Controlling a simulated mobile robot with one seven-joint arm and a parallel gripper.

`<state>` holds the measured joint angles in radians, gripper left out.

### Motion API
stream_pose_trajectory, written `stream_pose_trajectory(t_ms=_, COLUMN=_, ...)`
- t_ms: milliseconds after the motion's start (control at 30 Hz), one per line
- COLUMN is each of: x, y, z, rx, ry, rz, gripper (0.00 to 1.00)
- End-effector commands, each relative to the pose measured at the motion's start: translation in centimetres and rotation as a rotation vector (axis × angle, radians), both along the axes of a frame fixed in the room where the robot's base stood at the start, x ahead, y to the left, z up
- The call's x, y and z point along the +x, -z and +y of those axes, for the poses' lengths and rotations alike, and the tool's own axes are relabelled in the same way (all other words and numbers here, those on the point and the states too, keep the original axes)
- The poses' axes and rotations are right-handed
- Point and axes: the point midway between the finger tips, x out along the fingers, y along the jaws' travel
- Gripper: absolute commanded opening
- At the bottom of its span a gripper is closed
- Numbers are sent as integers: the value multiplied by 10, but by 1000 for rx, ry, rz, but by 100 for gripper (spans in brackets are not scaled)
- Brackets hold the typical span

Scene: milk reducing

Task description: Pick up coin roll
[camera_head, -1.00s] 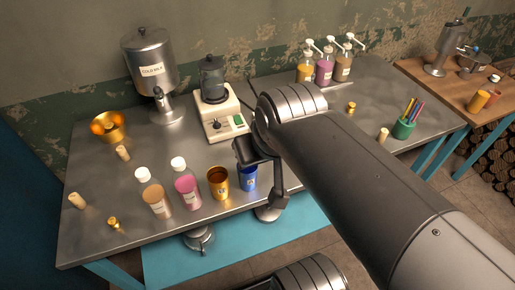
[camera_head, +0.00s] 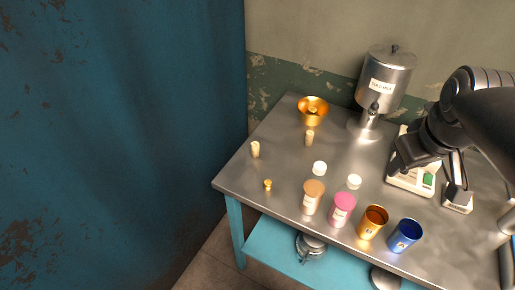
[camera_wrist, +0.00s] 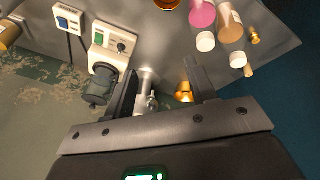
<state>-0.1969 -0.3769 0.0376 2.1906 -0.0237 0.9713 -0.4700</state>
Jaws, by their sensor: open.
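Two small tan cylinders that look like coin rolls stand on the metal table (camera_head: 285,235). One coin roll (camera_head: 255,149) is near the left edge, and the other coin roll (camera_head: 309,137) is just in front of the gold bowl. A tan cylinder end (camera_wrist: 248,71) shows at the right in the wrist view, partly hidden behind a white cap.
A gold bowl (camera_head: 313,113) and a steel dispenser (camera_head: 384,78) stand at the back. Tan and pink bottles (camera_head: 342,209), an orange cup (camera_head: 373,221) and a blue cup (camera_head: 405,235) line the front. A small gold piece (camera_head: 267,184) sits at left. A blue wall (camera_head: 120,130) borders the left.

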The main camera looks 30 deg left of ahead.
Motion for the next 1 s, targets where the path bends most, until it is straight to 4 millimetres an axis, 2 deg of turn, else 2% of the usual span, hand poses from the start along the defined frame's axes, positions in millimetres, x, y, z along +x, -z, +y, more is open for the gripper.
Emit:
stream_pose_trajectory(t_ms=33, x=14, y=1, z=16, rx=-26, ry=-84, rz=18, gripper=52)
stream_pose_trajectory(t_ms=200, x=52, y=5, z=67, rx=-109, ry=-372, rz=58, gripper=52)
stream_pose_trajectory(t_ms=367, x=82, y=17, z=122, rx=-176, ry=-643, rz=91, gripper=52)
stream_pose_trajectory(t_ms=500, x=102, y=35, z=174, rx=-229, ry=-883, rz=118, gripper=52)
stream_pose_trajectory(t_ms=733, x=121, y=77, z=266, rx=-300, ry=-1277, rz=157, gripper=52)
stream_pose_trajectory(t_ms=900, x=121, y=116, z=332, rx=-337, ry=-1558, rz=180, gripper=52)
stream_pose_trajectory(t_ms=1000, x=117, y=137, z=362, rx=-351, ry=-1691, rz=188, gripper=52)
